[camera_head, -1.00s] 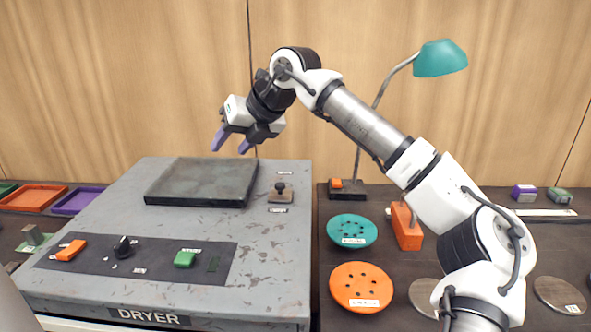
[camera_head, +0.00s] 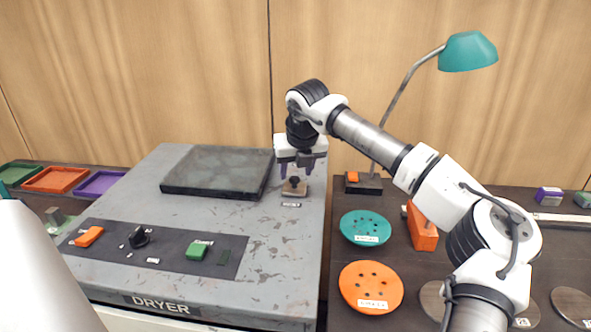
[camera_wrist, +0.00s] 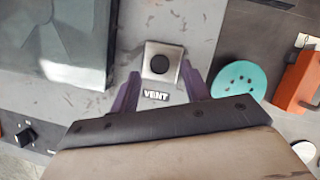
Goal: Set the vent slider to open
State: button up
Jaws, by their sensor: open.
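The vent slider is a dark round knob (camera_head: 294,182) on a small tan-grey plate on the dryer top, right of the dark slab. In the wrist view the knob (camera_wrist: 160,64) sits on a square metal plate, with a VENT label (camera_wrist: 156,95) below it. My gripper (camera_head: 297,172) points down over the slider in the head view. In the wrist view its purple fingers (camera_wrist: 160,88) are open, one on each side of the label and just short of the knob. They hold nothing. The far label of the slider is hidden behind my gripper in the head view.
The dryer (camera_head: 250,260) has a dark raised slab (camera_head: 218,170) left of the slider. A front panel holds an orange switch (camera_head: 89,237), a black dial (camera_head: 139,237) and a green switch (camera_head: 198,250). Teal (camera_head: 366,228) and orange discs (camera_head: 371,287) lie right. A lamp (camera_head: 468,52) stands behind.

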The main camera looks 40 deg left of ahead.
jog(key=shift+x, duration=1.1)
grip_shut()
